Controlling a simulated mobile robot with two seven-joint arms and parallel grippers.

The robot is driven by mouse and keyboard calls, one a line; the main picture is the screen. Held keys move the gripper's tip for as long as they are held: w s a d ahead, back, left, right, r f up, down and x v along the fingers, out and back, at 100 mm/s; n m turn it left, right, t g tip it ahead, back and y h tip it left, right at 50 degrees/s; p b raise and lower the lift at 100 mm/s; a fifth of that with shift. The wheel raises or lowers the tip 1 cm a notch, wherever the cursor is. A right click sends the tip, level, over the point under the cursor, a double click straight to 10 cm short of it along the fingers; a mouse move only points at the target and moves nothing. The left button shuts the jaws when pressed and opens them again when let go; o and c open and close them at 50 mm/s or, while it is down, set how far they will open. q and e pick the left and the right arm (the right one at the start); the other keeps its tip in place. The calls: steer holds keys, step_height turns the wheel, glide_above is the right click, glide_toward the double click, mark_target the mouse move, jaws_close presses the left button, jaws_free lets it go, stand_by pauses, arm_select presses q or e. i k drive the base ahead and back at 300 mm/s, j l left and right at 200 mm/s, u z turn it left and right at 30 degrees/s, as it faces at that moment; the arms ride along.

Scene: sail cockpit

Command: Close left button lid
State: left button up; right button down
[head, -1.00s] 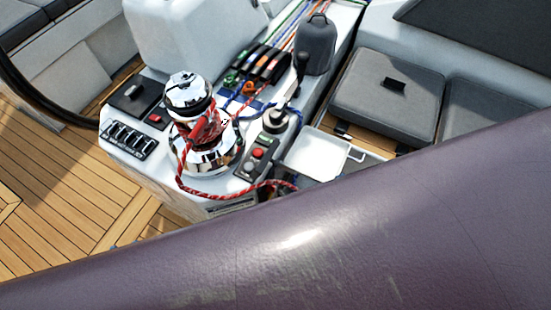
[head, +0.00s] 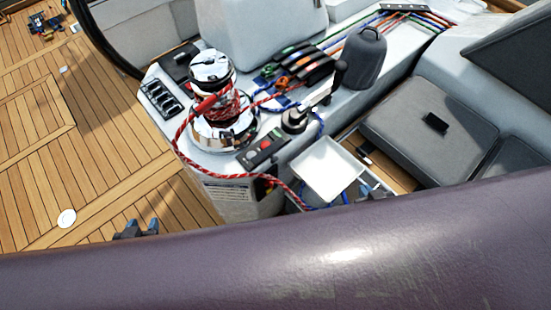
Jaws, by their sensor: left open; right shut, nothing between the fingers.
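The button panel (head: 262,150) sits on the white console beside the chrome winch, with a red button (head: 266,145) on it. A dark plate (head: 180,62) lies on the console's left end, behind the winch. I cannot make out which part is the left button lid or whether it stands open. My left gripper (head: 136,229) shows its fingertips above the purple surface, over the deck left of the console; it is open and empty. My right gripper (head: 372,192) is shut and empty near the white tray's right side. Both arms are mostly hidden.
The chrome winch (head: 220,105) with red rope (head: 187,133) stands on the console. A winch handle (head: 322,98), rope clutches (head: 300,65) and a white tray (head: 327,170) are near it. A wide purple surface (head: 250,270) blocks the foreground. Teak deck (head: 100,150) is open at left.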

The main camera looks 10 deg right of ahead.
mark_target(267, 153)
steer(key=k+l+u, duration=0.2)
steer(key=l, duration=0.2)
steer(key=k+l+u, duration=0.2)
steer(key=l, duration=0.2)
steer(key=k+l+u, duration=0.1)
steer(key=l+u, duration=0.2)
steer(key=k+u, duration=0.1)
steer(key=u, duration=0.2)
steer(key=i+j, duration=0.05)
